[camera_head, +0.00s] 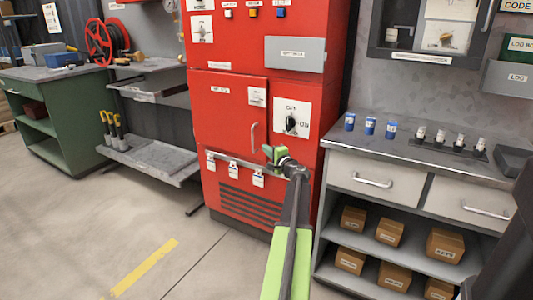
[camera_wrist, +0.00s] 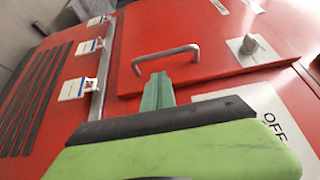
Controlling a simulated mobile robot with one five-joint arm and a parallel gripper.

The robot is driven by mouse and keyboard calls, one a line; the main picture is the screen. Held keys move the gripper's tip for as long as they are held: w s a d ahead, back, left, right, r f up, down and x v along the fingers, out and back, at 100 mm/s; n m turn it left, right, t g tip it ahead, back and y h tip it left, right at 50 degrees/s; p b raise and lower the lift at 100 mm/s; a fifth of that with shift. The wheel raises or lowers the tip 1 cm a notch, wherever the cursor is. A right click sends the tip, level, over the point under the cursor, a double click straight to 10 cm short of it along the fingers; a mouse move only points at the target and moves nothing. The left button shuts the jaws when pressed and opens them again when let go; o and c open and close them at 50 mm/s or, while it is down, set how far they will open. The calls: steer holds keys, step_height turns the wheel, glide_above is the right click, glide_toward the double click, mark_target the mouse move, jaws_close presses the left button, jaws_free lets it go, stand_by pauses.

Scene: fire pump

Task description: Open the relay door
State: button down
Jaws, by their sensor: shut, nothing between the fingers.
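The relay door (camera_head: 228,118) is a red panel in the red cabinet, and it looks closed flush with the front. Its small label is too blurred to read surely. A metal bar handle (camera_head: 253,137) sits near the door's right edge. My gripper (camera_head: 271,152) is just right of and below the handle in the head view, its green fingers shut and empty. In the wrist view, the handle (camera_wrist: 166,55) shows whole just above the shut fingertips (camera_wrist: 157,82) on the door (camera_wrist: 215,40). I see no finger around it; whether they touch is unclear.
A rotary ON/OFF switch (camera_head: 291,122) is right of the door. A rail with several white tags (camera_head: 235,170) runs below it. A grey workbench (camera_head: 430,160) stands close on the right, a low shelf (camera_head: 150,160) on the left. Floor in front is clear.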

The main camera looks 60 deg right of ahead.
mark_target(259, 143)
steer(key=x, duration=0.7)
steer(key=shift+w, duration=0.15)
